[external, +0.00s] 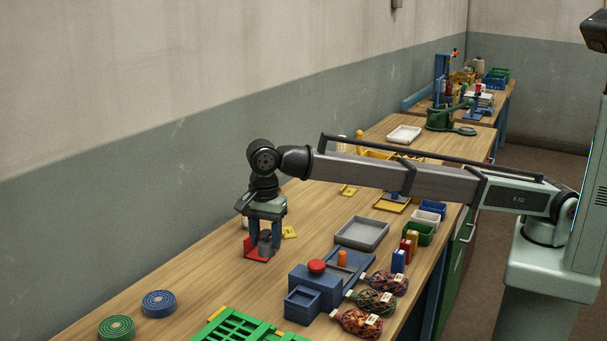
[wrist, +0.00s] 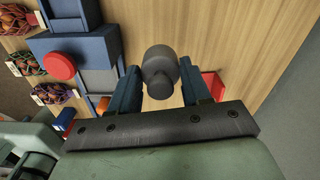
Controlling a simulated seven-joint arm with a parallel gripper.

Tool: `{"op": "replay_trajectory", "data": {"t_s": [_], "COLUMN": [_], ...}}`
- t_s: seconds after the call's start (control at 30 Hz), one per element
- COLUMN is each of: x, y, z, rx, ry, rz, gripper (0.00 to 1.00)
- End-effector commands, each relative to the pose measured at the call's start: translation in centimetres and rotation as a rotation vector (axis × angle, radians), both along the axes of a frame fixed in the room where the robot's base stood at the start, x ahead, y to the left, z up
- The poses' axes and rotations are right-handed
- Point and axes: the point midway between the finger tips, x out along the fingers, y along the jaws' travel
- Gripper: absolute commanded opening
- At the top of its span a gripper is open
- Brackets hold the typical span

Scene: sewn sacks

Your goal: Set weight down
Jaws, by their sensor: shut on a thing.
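A dark grey cylindrical weight (external: 265,246) with a narrower knob is held upright between the blue fingers of my gripper (external: 265,236). In the wrist view the weight (wrist: 160,62) sits between the two fingertips (wrist: 159,78). A red piece (external: 257,254) with a flat base and a raised left side is on the table by the weight. It shows partly behind a finger in the wrist view (wrist: 212,84). The weight is low, close over or beside the red piece; I cannot tell whether its underside touches anything.
A blue block with a red button (external: 317,266), a grey tray (external: 362,233) and net sacks (external: 374,301) stand to the right. Blue and green rolls (external: 159,303) lie at front left.

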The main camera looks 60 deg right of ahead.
Motion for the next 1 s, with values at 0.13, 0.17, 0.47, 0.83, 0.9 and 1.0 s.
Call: {"op": "replay_trajectory", "data": {"t_s": [0.13, 0.17, 0.47, 0.83, 0.9, 1.0], "x": [-0.1, -0.1, 0.0, -0.1, 0.0, 0.0], "y": [-0.1, -0.1, -0.1, -0.1, -0.1, -0.1], "z": [-1.9, -2.4, -5.8, -9.3, -9.5, -9.4], "rx": [-0.001, -0.001, 0.0, 0.0, 0.0, 0.0], "ry": [0.002, 0.002, 0.0, 0.0, 0.0, -0.001], "rz": [0.001, 0.001, 0.0, 0.0, 0.0, 0.0], "gripper": [0.0, 0.0, 0.0, 0.0, 0.0, 0.0]}}
